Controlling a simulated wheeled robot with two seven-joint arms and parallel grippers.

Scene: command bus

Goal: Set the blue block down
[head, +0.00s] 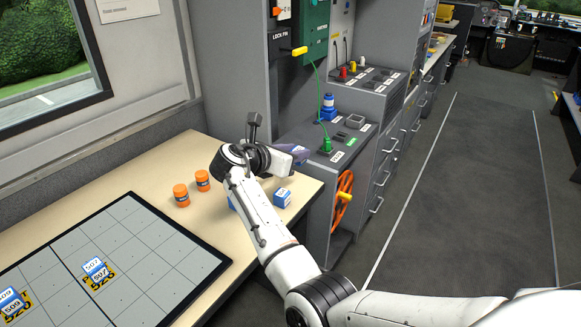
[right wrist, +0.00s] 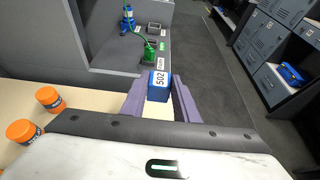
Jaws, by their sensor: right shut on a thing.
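My right gripper (head: 291,153) is shut on a blue block (right wrist: 158,88), gripped between its two purple fingers. The block has a white label reading 502 in the right wrist view. In the head view the arm and fingers hide most of it. The gripper is over the far right end of the beige table, near the grey console. Another blue block (head: 283,197) with a white label stands on the table below the gripper. A further blue thing (head: 231,203) is mostly hidden behind my right arm. My left gripper is not in view.
A dark-framed grid board (head: 150,245) lies on the table with labelled blue blocks (head: 95,267) on it; many cells are empty. Two orange cylinders (head: 181,195) stand behind it. The grey console has a green plug (head: 326,146) with a cable and an orange handwheel (head: 342,200).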

